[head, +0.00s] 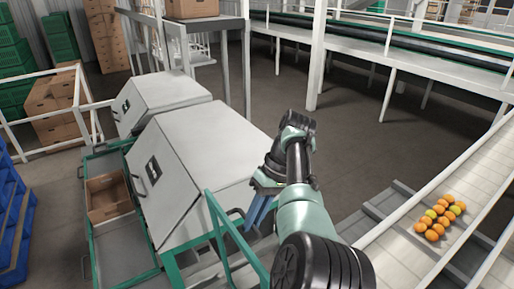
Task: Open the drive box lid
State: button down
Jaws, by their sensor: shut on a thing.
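My gripper (260,212), with blue fingers, points down beside the right lower edge of the large grey cabinet (205,150). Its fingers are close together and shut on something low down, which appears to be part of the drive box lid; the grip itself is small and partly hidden. A grey surface (203,268) shows below the fingers, beside a green frame (220,235). I cannot clearly make out the drive box or how far its lid stands open, since my arm covers much of that area.
A second grey cabinet (165,98) stands behind the large one. A cardboard box (108,198) sits on the left shelf. The floor (350,150) beyond my arm is clear.

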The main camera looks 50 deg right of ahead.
jog(key=shift+s+f, duration=0.15)
jog(key=shift+f, duration=0.3)
jog(key=shift+a, duration=0.1)
jog(key=c, duration=1.1)
grip_release()
jog(key=shift+o, duration=1.1)
jog(key=shift+w, duration=0.25)
jog(key=shift+r, duration=0.1)
jog(key=shift+r, duration=0.1)
